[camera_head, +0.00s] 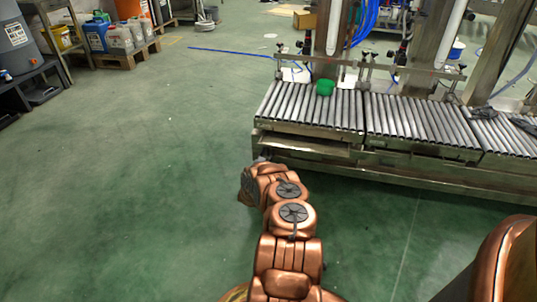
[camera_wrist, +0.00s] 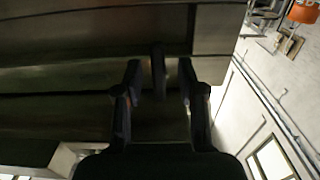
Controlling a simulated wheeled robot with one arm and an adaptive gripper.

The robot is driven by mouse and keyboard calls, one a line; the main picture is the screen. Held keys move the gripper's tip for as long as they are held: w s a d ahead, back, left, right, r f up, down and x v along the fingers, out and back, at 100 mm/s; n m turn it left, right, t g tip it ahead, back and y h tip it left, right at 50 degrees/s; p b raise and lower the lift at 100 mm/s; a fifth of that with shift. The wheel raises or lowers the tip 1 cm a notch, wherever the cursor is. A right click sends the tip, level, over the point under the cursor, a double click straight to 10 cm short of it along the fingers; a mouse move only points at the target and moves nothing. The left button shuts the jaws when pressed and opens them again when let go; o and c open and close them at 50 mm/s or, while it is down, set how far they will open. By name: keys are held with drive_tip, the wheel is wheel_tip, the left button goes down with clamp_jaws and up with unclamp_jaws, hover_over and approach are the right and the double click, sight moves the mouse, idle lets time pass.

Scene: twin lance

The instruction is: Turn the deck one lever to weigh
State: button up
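In the wrist view my gripper (camera_wrist: 160,78) is open, its two dark fingers spread apart. A short dark bar (camera_wrist: 158,70), possibly the deck one lever, stands between the fingertips, with a gap visible on each side. It lies in front of a shadowed metal panel (camera_wrist: 90,78). In the head view my copper arm reaches toward the front left corner of the leftmost roller deck (camera_head: 312,108). My fingers and any lever there are hidden or too small to make out. The lever's setting and any labels cannot be read.
More roller decks (camera_head: 418,122) continue to the right on the same metal frame. A green cup-like object (camera_head: 325,88) stands on the leftmost deck's back edge. Green floor (camera_head: 130,170) is clear to the left. Jugs on a pallet (camera_head: 125,52) stand far back left.

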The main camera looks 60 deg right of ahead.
drive_tip(key=shift+x, duration=0.9)
clamp_jaws()
